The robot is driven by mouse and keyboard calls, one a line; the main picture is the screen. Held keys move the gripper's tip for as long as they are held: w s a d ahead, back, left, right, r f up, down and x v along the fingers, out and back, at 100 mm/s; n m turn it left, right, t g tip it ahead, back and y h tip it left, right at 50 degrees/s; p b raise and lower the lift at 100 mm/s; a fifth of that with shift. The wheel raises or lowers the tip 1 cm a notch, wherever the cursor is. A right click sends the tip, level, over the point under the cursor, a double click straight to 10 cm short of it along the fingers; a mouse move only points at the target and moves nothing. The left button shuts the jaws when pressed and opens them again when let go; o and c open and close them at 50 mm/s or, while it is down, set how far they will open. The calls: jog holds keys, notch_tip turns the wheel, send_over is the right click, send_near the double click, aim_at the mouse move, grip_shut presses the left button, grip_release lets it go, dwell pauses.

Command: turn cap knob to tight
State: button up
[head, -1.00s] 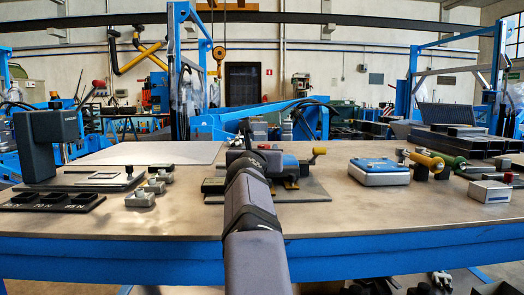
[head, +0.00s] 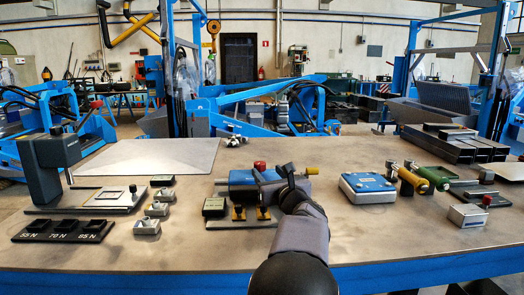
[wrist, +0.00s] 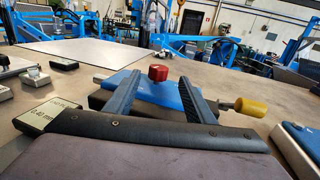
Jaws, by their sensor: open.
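A blue block-like device (head: 237,178) stands mid-table on a grey base plate, with a red knob (head: 259,165) on top and a yellow-ended handle (head: 312,171) at its right. I cannot tell for certain which one is the cap knob. My gripper (head: 271,176) is over the device's right part and hides some of it. In the wrist view its jaws (wrist: 159,79) are open and empty. The red knob (wrist: 158,73) shows between and beyond the fingertips, apart from both. The yellow end (wrist: 252,106) lies outside the right finger.
A blue-topped box (head: 368,188) and yellow and green cylinders (head: 413,180) are on the right. A dark stand (head: 41,170), small grey blocks (head: 147,226) and a black labelled tray (head: 63,230) are on the left. The front middle of the table is clear apart from my arm.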

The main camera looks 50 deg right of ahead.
aim_at(262, 166)
jog(key=shift+s+a+p, duration=0.2)
jog(key=shift+s+p, duration=0.25)
jog(key=shift+s, duration=0.05)
jog(key=shift+w, duration=0.1)
jog(key=shift+p+x, duration=0.75)
jog(key=shift+x, duration=2.85)
jog(key=shift+a, duration=0.1)
jog(key=c, duration=1.1)
